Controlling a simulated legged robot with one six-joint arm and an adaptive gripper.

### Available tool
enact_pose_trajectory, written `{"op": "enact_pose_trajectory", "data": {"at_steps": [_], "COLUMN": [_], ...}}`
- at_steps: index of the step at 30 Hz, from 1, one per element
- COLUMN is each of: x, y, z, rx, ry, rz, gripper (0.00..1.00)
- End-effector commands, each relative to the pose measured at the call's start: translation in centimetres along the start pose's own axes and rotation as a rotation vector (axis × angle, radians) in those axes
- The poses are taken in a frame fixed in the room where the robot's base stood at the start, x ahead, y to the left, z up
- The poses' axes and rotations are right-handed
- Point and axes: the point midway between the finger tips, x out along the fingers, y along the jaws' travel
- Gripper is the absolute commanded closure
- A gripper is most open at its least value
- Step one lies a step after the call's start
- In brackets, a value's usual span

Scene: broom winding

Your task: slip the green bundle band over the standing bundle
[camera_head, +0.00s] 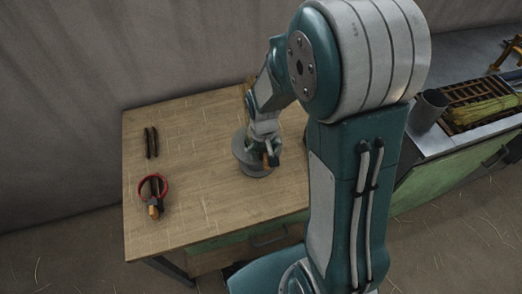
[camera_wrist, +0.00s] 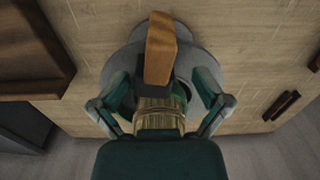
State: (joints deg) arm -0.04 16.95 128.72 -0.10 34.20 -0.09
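A standing bundle of straw-coloured stalks (camera_wrist: 158,118) shows in the wrist view, between the fingers and close to the palm. Dark green shows around its upper part; I cannot make out a separate band clearly. My gripper (camera_wrist: 162,92) has a finger on each side of the bundle, with tips apart; I cannot tell if they touch it or a band. It also shows in the head view (camera_head: 268,150), low over a round grey base (camera_head: 247,166) on the table.
The wooden table (camera_head: 205,205) is mostly clear on its left. Two dark sticks (camera_head: 151,142) and a red ring (camera_head: 166,181) with an orange-handled tool lie there. At right, a grey cup (camera_head: 429,109) stands beside a slatted tray with straw (camera_head: 480,109).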

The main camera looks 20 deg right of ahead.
Motion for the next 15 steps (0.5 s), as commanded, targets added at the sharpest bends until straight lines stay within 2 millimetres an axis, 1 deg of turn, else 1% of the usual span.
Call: {"op": "enact_pose_trajectory", "data": {"at_steps": [4, 7, 11, 15], "x": [-0.1, -0.9, -3.2, -6.2], "y": [0.0, 0.0, 0.0, 0.1], "z": [0.0, -0.1, -0.1, -0.2], "rx": [0.0, 0.0, 0.0, 0.0], "ry": [-0.001, 0.001, 0.004, 0.005], "rz": [0.0, 0.0, 0.0, 0.0], "gripper": [0.07, 0.07, 0.07, 0.07]}}
